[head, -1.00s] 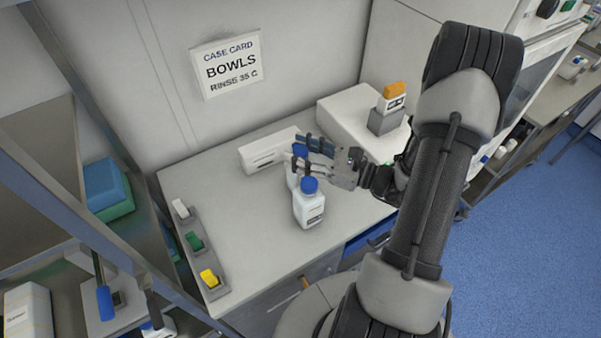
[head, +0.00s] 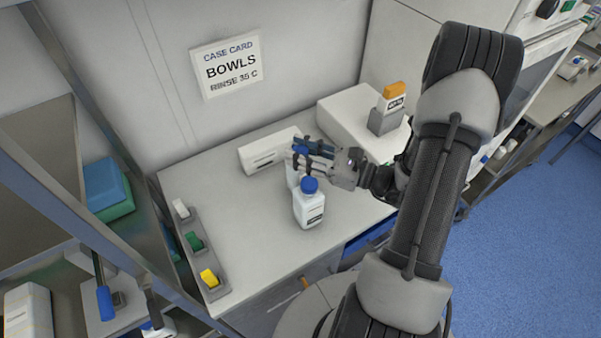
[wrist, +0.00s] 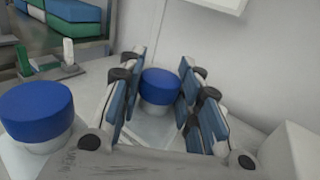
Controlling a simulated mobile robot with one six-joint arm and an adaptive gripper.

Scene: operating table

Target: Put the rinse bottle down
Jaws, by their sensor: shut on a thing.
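Two white bottles with blue caps stand close together on the grey worktop. The front bottle (head: 308,208) is upright, with a dark-edged label too small to read. The rear bottle (head: 291,174) is mostly hidden behind the front one and my gripper. My gripper (head: 302,154) reaches in from the right and is shut on the rear bottle near its top. In the wrist view the rear bottle's cap (wrist: 160,86) sits between the two blue-padded fingers, and the front bottle's cap (wrist: 37,112) is outside them at left. I cannot tell which is the rinse bottle.
A white box (head: 268,152) lies behind the bottles. A larger white unit (head: 345,112) with a grey holder and an orange-topped item stands at the back right. The worktop (head: 245,215) left of the bottles is clear.

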